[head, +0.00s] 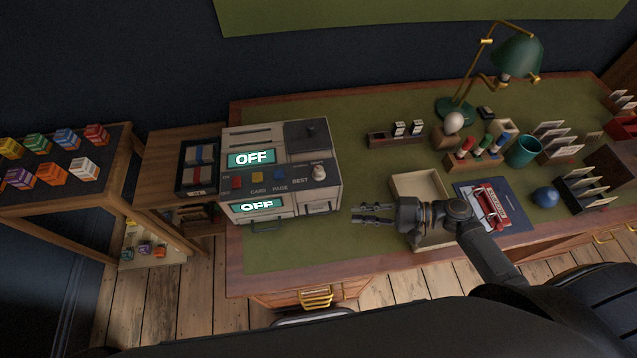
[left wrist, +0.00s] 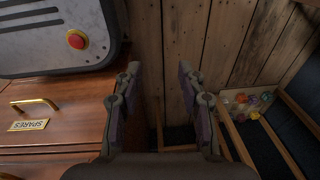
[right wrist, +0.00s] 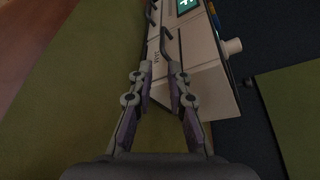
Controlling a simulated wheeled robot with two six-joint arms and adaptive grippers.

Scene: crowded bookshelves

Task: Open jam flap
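The cream machine (head: 285,140) stands at the desk's left end, its two screens (head: 251,158) reading OFF. A small handled panel (head: 312,204) sits low on its front right. My left gripper (left wrist: 159,70) is open and empty, over the floor.
A cream tray (head: 419,187) lies behind my right wrist. A knob (head: 319,172) juts from the machine's front. A desk lamp (head: 515,55), teal cup (head: 524,151) and card holders fill the right. A grey case with a red button (left wrist: 76,39) is near my left gripper.

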